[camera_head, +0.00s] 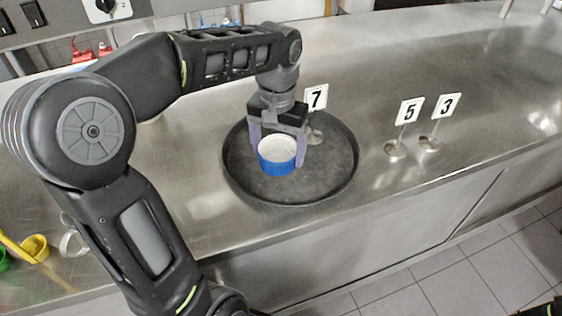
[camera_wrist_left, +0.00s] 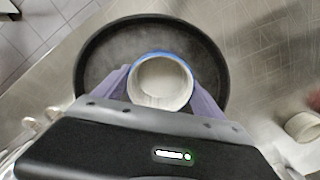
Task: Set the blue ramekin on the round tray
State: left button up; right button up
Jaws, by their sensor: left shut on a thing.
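The blue ramekin (camera_head: 276,166), white inside, is between the two purple fingers of my left gripper (camera_head: 278,158), which is shut on it. It is upright and over the dark round tray (camera_head: 335,178), a little in from the rim. I cannot tell whether its base touches the tray. In the left wrist view, the ramekin (camera_wrist_left: 160,82) sits between the fingers of the left gripper (camera_wrist_left: 162,88), with the tray (camera_wrist_left: 91,62) around it. My right gripper is not in view.
Number stand 7 (camera_head: 316,97) has its base within the tray's outline, behind the ramekin. Stands 5 (camera_head: 409,111) and 3 (camera_head: 445,106) are on the steel counter to the right. Yellow (camera_head: 35,247) and green measuring cups lie at the left front. The counter's front edge runs close to the tray.

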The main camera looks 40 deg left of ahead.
aim_at(278, 160)
pick_arm(q)
jog(key=shift+f, duration=0.75)
jog(key=shift+f, duration=1.9)
jog(key=shift+f, duration=0.1)
jog(key=o, duration=1.5)
notch_tip(278, 160, up, 12)
jog(key=shift+r+p, duration=0.15)
jog(key=shift+p, duration=0.5)
